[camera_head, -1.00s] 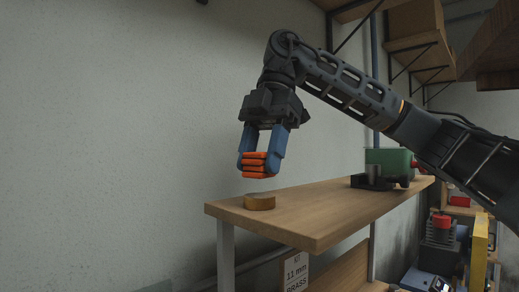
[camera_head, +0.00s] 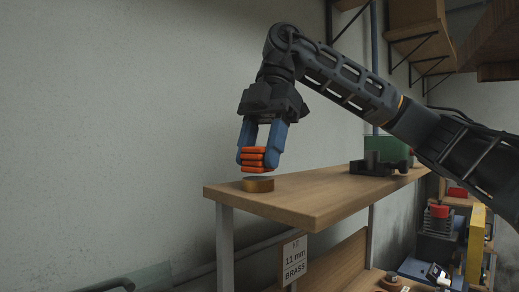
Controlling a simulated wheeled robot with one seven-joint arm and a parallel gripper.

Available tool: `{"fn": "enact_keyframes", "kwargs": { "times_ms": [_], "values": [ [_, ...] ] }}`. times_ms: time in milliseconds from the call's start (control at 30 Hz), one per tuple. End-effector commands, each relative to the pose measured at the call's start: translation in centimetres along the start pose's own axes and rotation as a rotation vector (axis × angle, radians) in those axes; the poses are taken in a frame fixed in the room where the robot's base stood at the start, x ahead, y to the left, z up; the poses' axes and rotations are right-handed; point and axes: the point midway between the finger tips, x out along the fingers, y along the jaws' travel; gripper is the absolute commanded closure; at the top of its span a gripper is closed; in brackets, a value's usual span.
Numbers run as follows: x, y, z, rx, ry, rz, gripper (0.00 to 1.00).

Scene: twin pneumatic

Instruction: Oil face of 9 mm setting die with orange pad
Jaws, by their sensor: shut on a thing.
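My gripper (camera_head: 254,160) has blue fingers and points straight down above the near left end of the wooden bench. It is shut around a ribbed orange piece that looks like the orange pad (camera_head: 253,165). Just below is a low, round, brass-coloured piece (camera_head: 258,185) with a greyer top, lying flat on the bench. A thin gap seems to part the orange pad from it. I cannot tell whether this round piece is the 9 mm setting die; no size mark shows on it.
The wooden bench (camera_head: 318,207) has clear room right of the round piece. A black fixture (camera_head: 371,167) and a green block (camera_head: 386,148) stand at its far end. A wall runs behind the bench on the left.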

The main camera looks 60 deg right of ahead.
Motion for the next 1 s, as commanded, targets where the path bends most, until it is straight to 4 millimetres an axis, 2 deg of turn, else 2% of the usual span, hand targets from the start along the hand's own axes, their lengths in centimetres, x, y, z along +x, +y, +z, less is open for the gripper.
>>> {"fn": "enact_keyframes", "kwargs": {
  "times_ms": [1000],
  "values": [
    [1.03,0.0,0.43,0.0,0.0,0.0,0.78]
  ]
}}
